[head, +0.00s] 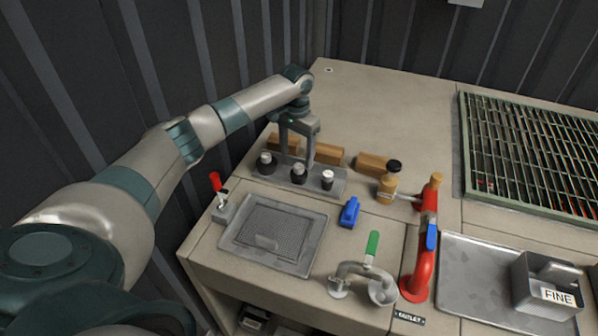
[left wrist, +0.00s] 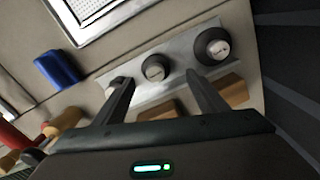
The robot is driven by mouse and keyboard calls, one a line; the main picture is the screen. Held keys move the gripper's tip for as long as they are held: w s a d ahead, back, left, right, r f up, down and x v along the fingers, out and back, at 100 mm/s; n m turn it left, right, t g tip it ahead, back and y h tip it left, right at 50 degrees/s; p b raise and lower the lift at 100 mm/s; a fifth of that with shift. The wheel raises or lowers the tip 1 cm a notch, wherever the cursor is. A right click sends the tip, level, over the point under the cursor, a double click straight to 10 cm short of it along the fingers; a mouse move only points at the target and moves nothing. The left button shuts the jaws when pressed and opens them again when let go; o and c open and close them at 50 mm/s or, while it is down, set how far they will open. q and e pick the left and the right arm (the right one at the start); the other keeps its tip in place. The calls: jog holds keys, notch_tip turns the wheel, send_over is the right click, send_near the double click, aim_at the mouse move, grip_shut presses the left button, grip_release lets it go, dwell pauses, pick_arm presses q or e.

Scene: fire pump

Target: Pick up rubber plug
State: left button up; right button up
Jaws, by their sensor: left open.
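Three dark round plugs with pale tops stand in a row on a grey metal holder (head: 312,184): a left plug (head: 265,163), a middle plug (head: 299,171) and a right plug (head: 328,179). They also show in the left wrist view, from the largest plug (left wrist: 212,47) through the middle plug (left wrist: 157,67) to the smallest plug (left wrist: 117,84), partly hidden by a finger. My left gripper (left wrist: 157,79) is open and empty, pointing down over the holder. The middle plug shows between its fingertips; I cannot tell the height gap. My right gripper is not in view.
Wooden blocks (head: 328,154) lie behind the holder. A blue object (head: 349,212), a recessed grey tray (head: 272,236), a red-handled lever (head: 216,184), a brass valve (head: 388,188) and a red pipe (head: 417,275) stand near. The back worktop (head: 390,110) is clear.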

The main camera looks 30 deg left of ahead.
aim_at(299, 166)
pick_arm(q)
jog(key=shift+f, duration=0.8)
jog(key=shift+d+f+p, duration=0.15)
jog(key=shift+f+p, duration=0.05)
jog(key=shift+p, duration=0.15)
jog(key=f, duration=0.1)
jog(key=f+p, duration=0.1)
jog(key=f, duration=0.2)
jog(key=shift+d+p, duration=0.3)
jog(key=shift+p, duration=0.05)
jog(key=shift+f, duration=0.35)
jog(key=c, duration=1.2)
jog(key=shift+r, duration=0.15)
